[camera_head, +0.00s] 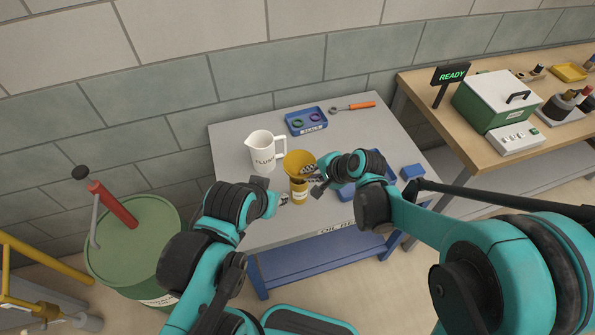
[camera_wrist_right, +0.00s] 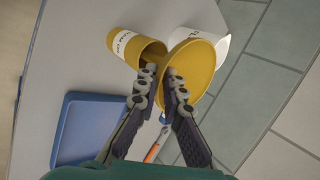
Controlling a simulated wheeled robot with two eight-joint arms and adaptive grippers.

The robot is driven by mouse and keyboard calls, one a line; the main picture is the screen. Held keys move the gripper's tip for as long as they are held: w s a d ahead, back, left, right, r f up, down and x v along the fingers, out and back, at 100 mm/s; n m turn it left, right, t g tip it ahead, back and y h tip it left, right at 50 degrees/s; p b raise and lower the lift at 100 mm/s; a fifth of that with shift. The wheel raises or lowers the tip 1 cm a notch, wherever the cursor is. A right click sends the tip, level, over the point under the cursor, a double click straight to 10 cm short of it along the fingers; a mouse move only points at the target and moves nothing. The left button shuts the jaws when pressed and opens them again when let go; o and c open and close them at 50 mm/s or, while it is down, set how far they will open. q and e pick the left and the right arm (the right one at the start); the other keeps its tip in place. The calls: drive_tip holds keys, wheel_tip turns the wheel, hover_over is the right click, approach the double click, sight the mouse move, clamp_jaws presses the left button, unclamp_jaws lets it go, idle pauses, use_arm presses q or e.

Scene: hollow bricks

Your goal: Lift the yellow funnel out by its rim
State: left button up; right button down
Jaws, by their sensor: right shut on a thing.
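The yellow funnel (camera_head: 298,160) shows in the head view with its wide mouth up, directly above a yellow can (camera_head: 299,196) with a white label. In the wrist view the funnel (camera_wrist_right: 201,72) is beside the mouth of the can (camera_wrist_right: 129,41); I cannot tell whether its spout is still inside. My right gripper (camera_head: 315,174) is shut on the funnel's rim, its fingers also showing in the wrist view (camera_wrist_right: 160,82). My left gripper (camera_head: 283,199) is low at the left of the can, apart from the funnel; its jaws are too small to read.
A white pitcher (camera_head: 262,151) stands just left of the funnel on the grey table (camera_head: 235,137). A blue tray (camera_head: 306,121) with rings and an orange-handled tool (camera_head: 355,106) lie behind. A blue bin (camera_head: 346,194) is at the right, partly behind my right arm. A green drum (camera_head: 140,245) stands left.

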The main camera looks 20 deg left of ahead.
drive_tip(key=shift+r+p, duration=1.65)
drive_tip(key=shift+r, duration=0.8)
drive_tip(key=shift+f, duration=0.1)
